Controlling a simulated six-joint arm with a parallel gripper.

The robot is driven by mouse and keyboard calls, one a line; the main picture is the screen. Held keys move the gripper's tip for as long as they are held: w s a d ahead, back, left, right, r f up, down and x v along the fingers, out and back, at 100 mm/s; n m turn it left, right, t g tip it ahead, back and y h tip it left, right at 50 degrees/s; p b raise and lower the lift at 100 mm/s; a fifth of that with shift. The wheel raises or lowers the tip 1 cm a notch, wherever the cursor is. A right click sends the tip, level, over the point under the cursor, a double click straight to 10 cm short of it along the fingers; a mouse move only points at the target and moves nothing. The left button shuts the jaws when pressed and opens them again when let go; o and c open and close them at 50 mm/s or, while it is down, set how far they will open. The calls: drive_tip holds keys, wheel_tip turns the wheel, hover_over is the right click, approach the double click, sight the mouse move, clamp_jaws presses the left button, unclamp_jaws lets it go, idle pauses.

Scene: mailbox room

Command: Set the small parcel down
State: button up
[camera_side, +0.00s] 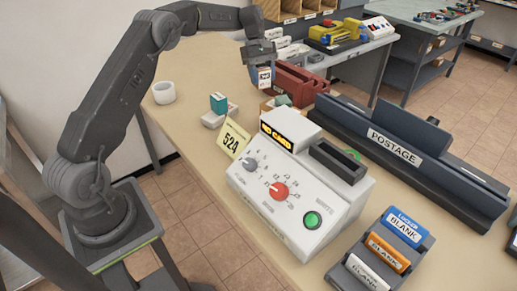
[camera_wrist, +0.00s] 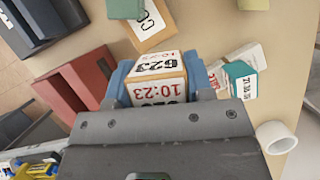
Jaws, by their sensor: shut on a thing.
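My gripper (camera_side: 262,62) is shut on the small parcel (camera_side: 264,77), a box with a white printed label, and holds it toward the far part of the table. In the wrist view, the parcel (camera_wrist: 157,78) sits between the blue fingers of my gripper (camera_wrist: 158,82), its label reading 623 and 10:23. The lower part of the parcel is hidden by the gripper body there. The tan table (camera_side: 190,130) lies below. I cannot tell whether the parcel touches a surface.
A red-brown holder (camera_side: 306,84) stands close right of the parcel. Another labelled parcel (camera_wrist: 153,28) is near it in the wrist view.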

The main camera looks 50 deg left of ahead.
drive_tip(key=s+d+r+m+g+y, duration=0.2)
drive_tip(key=d+r+m+g+y, duration=0.1)
drive_tip(key=d+m, duration=1)
drive_tip(key=m+y, duration=0.1)
drive_tip(key=m, duration=0.1)
drive_tip(key=shift+d+r+m, duration=0.2)
drive_tip(key=shift+d+m, duration=0.05)
drive_tip(key=shift+m, duration=0.15)
drive_tip(key=shift+s, duration=0.1)
drive_tip(key=n+t+h, duration=0.4)
drive_tip(key=n+t, duration=0.2)
drive_tip(key=n, duration=1.7)
hover_over(412, 215)
drive_tip(key=a, duration=0.2)
drive_tip(key=f, duration=1.1)
drive_tip(key=shift+s+d+f, duration=0.2)
drive_tip(key=shift+s+f, duration=0.1)
drive_tip(key=shift+s, duration=0.05)
drive_tip(key=shift+f, duration=2.05)
drive_tip(key=shift+f, duration=0.1)
